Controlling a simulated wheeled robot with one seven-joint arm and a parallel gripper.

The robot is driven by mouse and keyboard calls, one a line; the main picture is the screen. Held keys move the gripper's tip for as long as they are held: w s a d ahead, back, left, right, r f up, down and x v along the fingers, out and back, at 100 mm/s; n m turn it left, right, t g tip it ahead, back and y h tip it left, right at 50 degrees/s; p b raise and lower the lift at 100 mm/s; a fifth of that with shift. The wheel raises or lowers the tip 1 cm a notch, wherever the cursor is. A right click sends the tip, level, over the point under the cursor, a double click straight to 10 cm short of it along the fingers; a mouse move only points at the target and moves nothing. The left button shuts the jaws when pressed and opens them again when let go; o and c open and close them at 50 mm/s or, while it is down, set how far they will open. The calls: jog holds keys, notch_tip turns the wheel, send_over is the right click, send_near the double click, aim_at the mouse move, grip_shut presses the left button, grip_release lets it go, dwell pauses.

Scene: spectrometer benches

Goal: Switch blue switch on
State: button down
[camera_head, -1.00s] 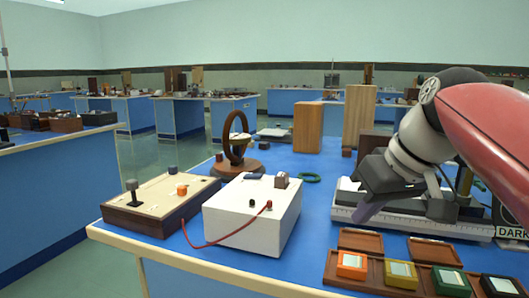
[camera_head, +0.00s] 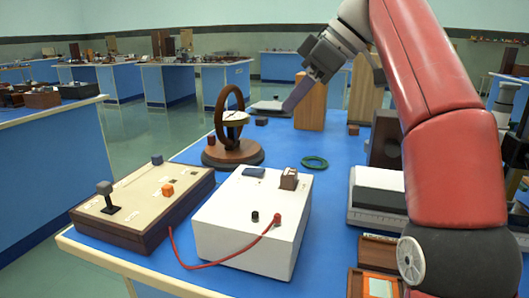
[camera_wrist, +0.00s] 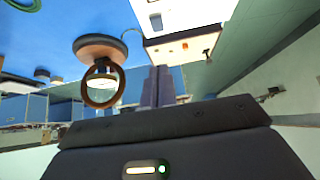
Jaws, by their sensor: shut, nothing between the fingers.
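A beige-topped wooden control box (camera_head: 135,192) stands at the bench's left front, with a black lever (camera_head: 105,192), an orange knob (camera_head: 168,190) and a small dark-blue knob (camera_head: 157,159) on it. A white box (camera_head: 225,215) beside it carries a flat dark-blue piece (camera_head: 254,171) and a brown switch (camera_head: 289,178). I cannot tell which blue part is the switch, or its setting. My gripper (camera_head: 292,103) is shut and empty, high over the bench behind the boxes, touching neither. Its fingers (camera_wrist: 158,86) show in the wrist view, where the control box appears inverted.
A brown ring on a round stand (camera_head: 232,152) is behind the boxes. A red cable (camera_head: 215,263) loops in front of the white box. A green ring (camera_head: 314,162) lies on the blue bench top. Wooden blocks (camera_head: 311,100) stand behind. Air above the boxes is clear.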

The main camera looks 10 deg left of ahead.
send_over(261, 169)
jog(key=f, duration=0.8)
jog(key=shift+s+d, duration=0.25)
jog(key=shift+d, duration=0.05)
notch_tip(261, 169, down, 3)
jog(key=shift+d+r+b, duration=0.15)
jog(key=shift+r+b, duration=0.05)
jog(key=shift+b, duration=0.55)
jog(key=shift+f, duration=0.7)
jog(key=shift+d, duration=0.1)
jog(key=f+b, duration=0.1)
jog(key=b, duration=0.1)
jog(key=shift+w+d+f+y+b, duration=0.1)
jog(key=shift+d+f+y+b, duration=0.1)
jog(key=shift+y+b, duration=0.15)
jog(key=shift+r+p, duration=0.35)
jog(key=shift+a, duration=0.1)
jog(key=shift+r+p, duration=0.75)
jog(key=shift+r, duration=0.05)
